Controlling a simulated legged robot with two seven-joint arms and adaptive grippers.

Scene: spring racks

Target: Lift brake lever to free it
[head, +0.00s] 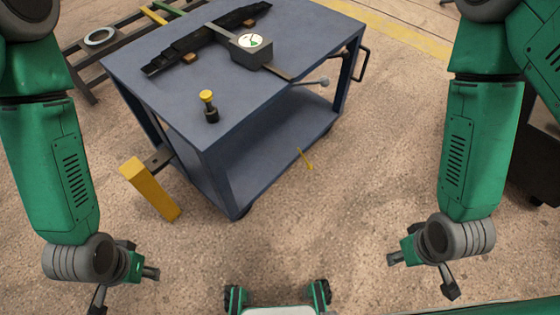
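A blue cart (215,100) stands ahead of me. A thick yellow bar (150,188) slants down beside its near left leg, joined to it by a dark bracket; it looks like the brake lever, though I cannot be sure. A thin grey rod with a ball end (323,82) sticks out at the cart's right side. My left gripper (125,287) is open and empty, below the yellow bar in the picture and apart from it. My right gripper (420,275) is open and empty at lower right, away from the cart.
On the cart top are a dark leaf spring (205,42), a grey box with a dial (251,46) and a yellow-capped post (209,105). A dark rack (95,40) stands behind left.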

